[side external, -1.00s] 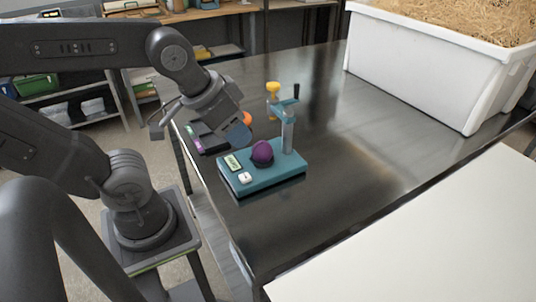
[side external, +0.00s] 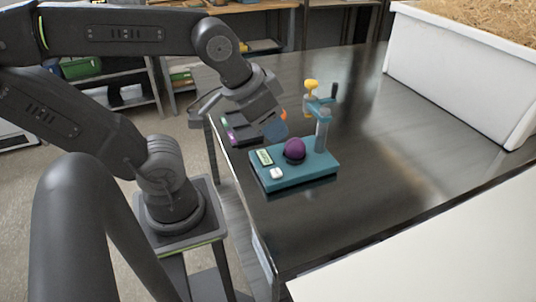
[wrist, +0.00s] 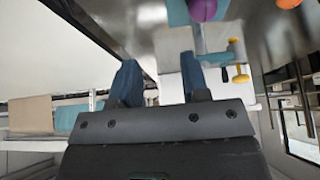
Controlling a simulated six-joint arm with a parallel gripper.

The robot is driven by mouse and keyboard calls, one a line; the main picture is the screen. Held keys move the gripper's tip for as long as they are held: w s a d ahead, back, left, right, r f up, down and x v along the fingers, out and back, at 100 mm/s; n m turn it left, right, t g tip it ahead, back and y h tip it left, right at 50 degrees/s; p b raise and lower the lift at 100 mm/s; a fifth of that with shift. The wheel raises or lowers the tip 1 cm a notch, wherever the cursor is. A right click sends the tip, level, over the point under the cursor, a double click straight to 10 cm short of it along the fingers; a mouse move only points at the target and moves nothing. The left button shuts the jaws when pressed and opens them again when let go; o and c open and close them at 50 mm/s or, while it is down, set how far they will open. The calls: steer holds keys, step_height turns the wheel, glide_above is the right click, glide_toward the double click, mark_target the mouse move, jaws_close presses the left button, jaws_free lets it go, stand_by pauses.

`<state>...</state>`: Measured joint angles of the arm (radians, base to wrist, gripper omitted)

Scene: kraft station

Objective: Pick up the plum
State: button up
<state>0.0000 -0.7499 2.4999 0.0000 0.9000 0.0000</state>
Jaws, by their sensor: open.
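The purple plum (side external: 294,149) sits in a dark round seat on a teal device (side external: 310,172) on the metal table. In the wrist view the plum (wrist: 203,9) is cut off by the top edge. My gripper (side external: 276,128) is above and to the left of the plum in the side view, apart from it. In the wrist view its two blue fingers (wrist: 158,80) are spread, with nothing held between them.
A yellow-topped thing (side external: 311,86) and an orange round thing (side external: 283,114) stand behind. A dark tray (side external: 241,131) lies left. A white bin (side external: 455,75) fills the back right.

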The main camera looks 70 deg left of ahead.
steer(key=shift+o, duration=0.4)
steer(key=o, duration=0.7)
steer(key=m+g+y, duration=0.4)
steer(key=m+g, duration=0.2)
steer(key=m, duration=1.2)
glide_toward(297, 142)
steer(key=x, duration=1.1)
steer(key=shift+f, duration=0.15)
